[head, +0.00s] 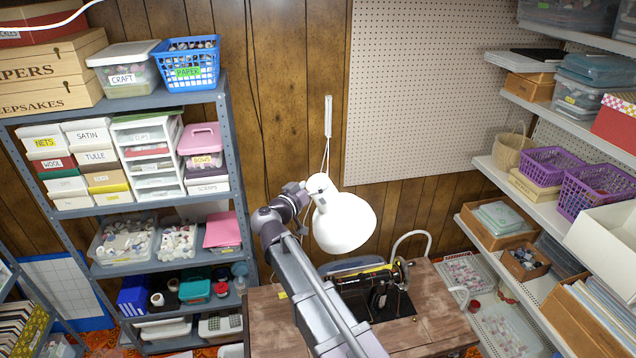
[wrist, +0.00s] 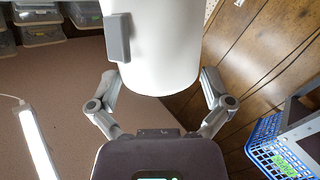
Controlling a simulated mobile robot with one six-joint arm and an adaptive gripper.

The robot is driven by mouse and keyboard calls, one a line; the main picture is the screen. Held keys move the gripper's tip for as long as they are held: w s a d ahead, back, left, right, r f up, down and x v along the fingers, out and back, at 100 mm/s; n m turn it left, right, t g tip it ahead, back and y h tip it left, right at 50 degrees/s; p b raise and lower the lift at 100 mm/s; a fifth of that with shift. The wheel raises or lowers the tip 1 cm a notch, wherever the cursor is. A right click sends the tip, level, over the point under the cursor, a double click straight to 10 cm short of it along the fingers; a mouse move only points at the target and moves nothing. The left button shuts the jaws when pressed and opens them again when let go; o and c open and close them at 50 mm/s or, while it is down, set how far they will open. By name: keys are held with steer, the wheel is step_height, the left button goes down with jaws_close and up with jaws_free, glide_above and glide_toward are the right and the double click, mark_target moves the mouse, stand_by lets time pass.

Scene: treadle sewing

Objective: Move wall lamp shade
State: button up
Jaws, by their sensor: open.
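The wall lamp shade (head: 345,223) is a white rounded dome, hanging above the sewing table in the head view. A white lamp arm (head: 319,184) meets its upper left side. My gripper (head: 300,193) is at the shade's upper left, by the lamp arm. In the wrist view the white shade (wrist: 160,45) fills the top middle, between my gripper's spread fingers (wrist: 166,66). The left finger's pad overlaps the shade's near face; the right finger is at its right edge. My gripper is open. Whether either finger touches the shade cannot be told.
A black sewing machine (head: 378,298) sits on the wooden table (head: 270,315) below the shade. A pegboard (head: 430,100) and wood-panelled wall stand behind. Loaded shelves stand left and right, with a blue basket (head: 188,62) on the left one.

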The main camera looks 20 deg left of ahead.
steer(key=shift+x, duration=0.95)
steer(key=shift+c, duration=0.2)
steer(key=c, duration=0.9)
steer(key=shift+s+a, duration=0.1)
